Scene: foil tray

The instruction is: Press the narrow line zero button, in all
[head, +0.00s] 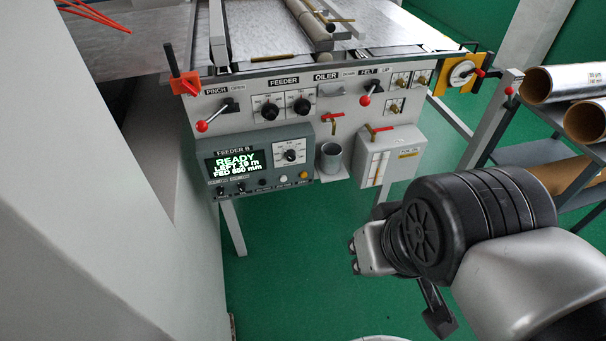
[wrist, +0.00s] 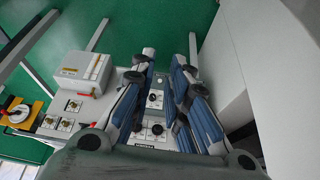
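The Feeder B control box (head: 258,160) hangs on the front of the machine. Its lit display (head: 237,162) reads READY, LEFT 19 m (digits slightly unclear) and FEED 600 mm. Along its lower edge is a row of small controls: dark ones on the left, a white button (head: 283,178) and an orange button (head: 304,175). Their labels are too small to read, so I cannot tell which is line zero. My gripper (wrist: 164,62) is open and empty in the wrist view, its fingers apart with the panel showing between them. It is clear of the buttons.
The panel above carries two feeder knobs (head: 270,111), a red-ended pinch lever (head: 202,126) and a felt lever (head: 366,101). A grey cup (head: 331,160) and a white oiler box (head: 388,157) stand to the right. Rolls (head: 540,84) lie on a shelf. Green floor is free below.

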